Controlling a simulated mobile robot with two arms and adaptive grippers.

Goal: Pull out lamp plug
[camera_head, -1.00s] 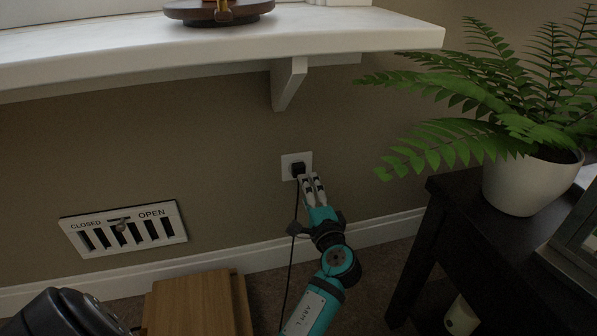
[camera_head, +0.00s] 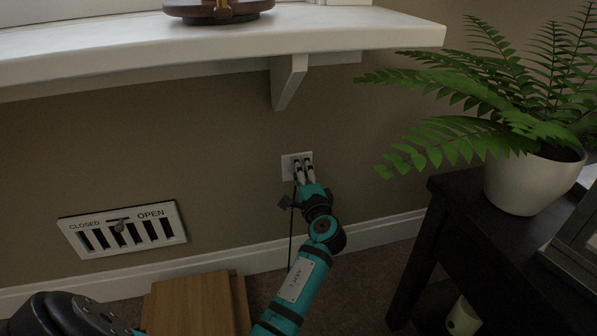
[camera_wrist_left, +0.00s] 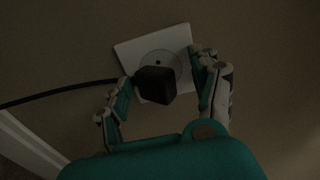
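The black lamp plug (camera_wrist_left: 155,85) is at the white wall socket (camera_wrist_left: 128,52), overlapping the lower part of its round face in the left wrist view. I cannot tell how deep it sits. Its black cord (camera_wrist_left: 60,93) runs off to the left. My left gripper (camera_wrist_left: 163,72) is open, with one finger on each side of the plug. The left finger is close to the plug and cord; a gap shows at the right finger. In the head view my left gripper (camera_head: 304,163) is at the socket plate (camera_head: 287,161) and mostly hides the plug. My right gripper is not in view.
A white shelf (camera_head: 150,45) with a bracket (camera_head: 287,82) juts out above the socket. A vent (camera_head: 122,229) is low on the wall to the left. A wooden box (camera_head: 195,305) stands on the floor. A potted fern (camera_head: 520,184) stands on a dark table (camera_head: 460,215) at right.

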